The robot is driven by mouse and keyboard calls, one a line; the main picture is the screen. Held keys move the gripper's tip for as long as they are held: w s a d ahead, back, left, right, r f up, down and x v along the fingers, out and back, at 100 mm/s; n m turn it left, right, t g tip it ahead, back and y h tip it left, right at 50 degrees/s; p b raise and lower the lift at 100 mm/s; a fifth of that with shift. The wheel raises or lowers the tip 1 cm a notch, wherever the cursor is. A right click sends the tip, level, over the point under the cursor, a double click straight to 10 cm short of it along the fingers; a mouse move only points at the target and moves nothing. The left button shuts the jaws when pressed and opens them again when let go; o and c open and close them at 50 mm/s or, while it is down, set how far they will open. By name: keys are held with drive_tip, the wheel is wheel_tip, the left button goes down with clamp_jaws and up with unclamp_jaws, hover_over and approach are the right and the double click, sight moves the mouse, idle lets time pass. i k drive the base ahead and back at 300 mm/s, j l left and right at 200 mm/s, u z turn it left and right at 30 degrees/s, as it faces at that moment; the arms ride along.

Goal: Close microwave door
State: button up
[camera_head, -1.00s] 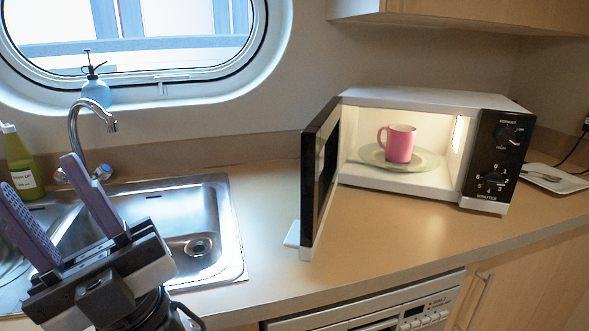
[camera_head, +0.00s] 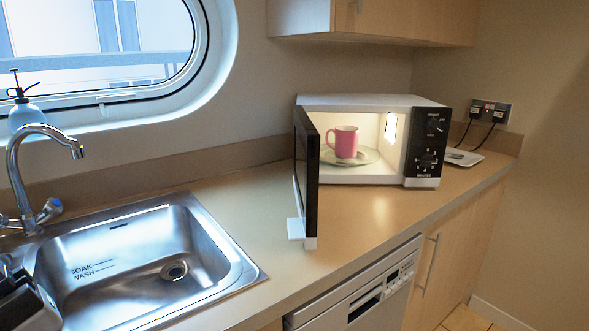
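The white microwave (camera_head: 372,101) stands on the counter with its door (camera_head: 306,175) swung wide open toward me. The door's white handle (camera_head: 295,228) is at its lower free edge. A pink mug (camera_head: 343,143) stands on the glass turntable inside the lit microwave. Part of my gripper's body shows dark at the lower left edge, over the sink's near left corner. Its fingertips are out of the picture, and it is well away from the door.
A steel sink (camera_head: 110,255) with a tap (camera_head: 38,150) lies at left. The counter (camera_head: 243,215) between sink and door is clear. A dishwasher (camera_head: 360,295) is below the counter. A plate (camera_head: 462,157) and plugged sockets (camera_head: 490,112) are right of the microwave.

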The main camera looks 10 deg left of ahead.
sight(307, 139)
drive_tip(key=k+j, duration=0.1)
drive_tip(key=j, duration=0.2)
drive_tip(key=k+j+z, duration=0.1)
drive_tip(key=i+j+z, duration=0.1)
drive_tip(key=j+z, duration=0.15)
drive_tip(key=z, duration=0.2)
drive_tip(key=j+z, duration=0.25)
drive_tip(key=z, duration=0.15)
drive_tip(key=j+z, duration=0.25)
drive_tip(key=z, duration=0.2)
